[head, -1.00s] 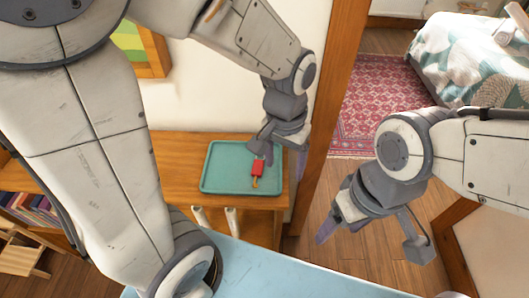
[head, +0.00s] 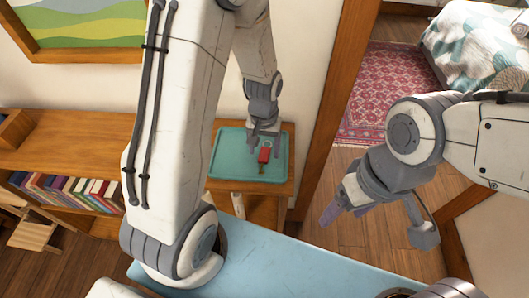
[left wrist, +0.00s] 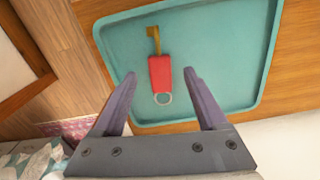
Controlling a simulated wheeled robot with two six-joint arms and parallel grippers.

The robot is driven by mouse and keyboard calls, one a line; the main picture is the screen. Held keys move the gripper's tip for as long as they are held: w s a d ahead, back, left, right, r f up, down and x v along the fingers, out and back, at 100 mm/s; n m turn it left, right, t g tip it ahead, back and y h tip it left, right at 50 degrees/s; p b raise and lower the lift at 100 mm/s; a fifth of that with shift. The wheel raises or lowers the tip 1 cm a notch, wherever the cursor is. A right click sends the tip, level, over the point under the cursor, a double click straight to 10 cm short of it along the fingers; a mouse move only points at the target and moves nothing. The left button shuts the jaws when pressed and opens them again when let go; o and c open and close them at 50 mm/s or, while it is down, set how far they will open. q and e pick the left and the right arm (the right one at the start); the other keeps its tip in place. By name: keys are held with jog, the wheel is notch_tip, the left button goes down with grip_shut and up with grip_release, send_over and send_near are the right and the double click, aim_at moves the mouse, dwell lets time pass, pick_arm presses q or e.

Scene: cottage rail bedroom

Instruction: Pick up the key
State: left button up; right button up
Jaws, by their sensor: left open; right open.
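The key (left wrist: 154,34) is brass-coloured with a red tag (left wrist: 160,73) and a metal ring (left wrist: 162,98). It lies on a teal tray (left wrist: 210,50). In the head view the red tag (head: 264,155) shows on the tray (head: 225,165), just below my left gripper (head: 263,137). In the left wrist view my left gripper (left wrist: 160,78) is open, with the tag and ring between its fingertips in the picture. I cannot tell how far above the tray the fingers are. My right gripper (head: 338,210) is open and empty, away from the tray at the right.
The tray rests on a small wooden table (head: 285,190) against the wall. A wooden post (head: 335,100) stands right of it. A bookshelf (head: 70,140) with several books is at the left. A pale blue surface (head: 290,265) is in front. The patterned rug (head: 385,95) lies beyond.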

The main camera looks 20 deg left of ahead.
pick_arm(q)
jog(key=shift+f, duration=0.95)
grip_shut()
jog(key=shift+r, duration=0.2)
